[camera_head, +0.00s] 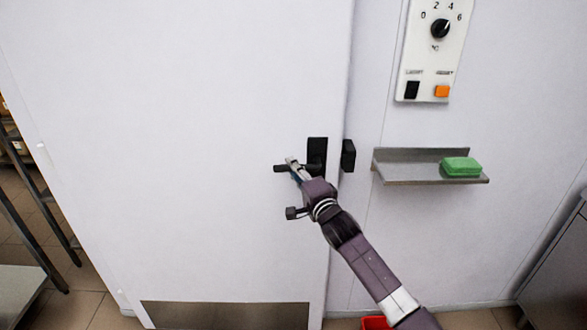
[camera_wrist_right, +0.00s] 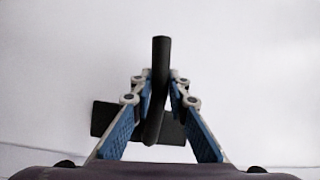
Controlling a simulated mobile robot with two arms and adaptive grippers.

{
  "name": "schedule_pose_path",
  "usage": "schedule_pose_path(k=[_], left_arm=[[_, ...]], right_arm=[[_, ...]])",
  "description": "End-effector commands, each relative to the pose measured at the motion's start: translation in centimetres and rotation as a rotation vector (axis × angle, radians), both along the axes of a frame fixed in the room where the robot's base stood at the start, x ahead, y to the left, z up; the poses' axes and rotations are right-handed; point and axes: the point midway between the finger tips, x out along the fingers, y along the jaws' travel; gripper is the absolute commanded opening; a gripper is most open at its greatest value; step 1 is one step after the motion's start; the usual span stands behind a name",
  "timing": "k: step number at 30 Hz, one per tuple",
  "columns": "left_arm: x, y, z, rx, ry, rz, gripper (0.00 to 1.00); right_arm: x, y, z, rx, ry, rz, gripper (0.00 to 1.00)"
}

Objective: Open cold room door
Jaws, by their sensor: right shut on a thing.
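The cold room door (camera_head: 180,110) is a large white panel with a metal kick plate low on it. In the right wrist view the dark handle (camera_wrist_right: 160,65) runs between the two blue-padded fingers of the right gripper (camera_wrist_right: 160,88). My left gripper is not in view.
A black catch block (camera_head: 348,155) is on the wall right of the door edge. A steel shelf (camera_head: 405,170) holds a green sponge (camera_head: 461,167). Above is a control panel (camera_head: 430,55) with a dial. A red container (camera_head: 375,323) stands low down. Steel equipment (camera_head: 560,265) is at right.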

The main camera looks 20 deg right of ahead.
Motion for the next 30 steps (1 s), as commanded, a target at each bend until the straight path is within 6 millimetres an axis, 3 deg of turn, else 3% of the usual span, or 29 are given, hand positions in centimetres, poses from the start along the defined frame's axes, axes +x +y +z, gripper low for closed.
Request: schedule_pose_path(k=[14,30], left_arm=[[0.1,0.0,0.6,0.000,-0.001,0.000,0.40],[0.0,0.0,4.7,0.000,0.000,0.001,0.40]], right_arm=[[0.0,0.0,-0.1,-0.033,0.011,0.000,0.00],[-0.2,-0.5,-2.6,-0.385,0.116,0.001,0.00]])
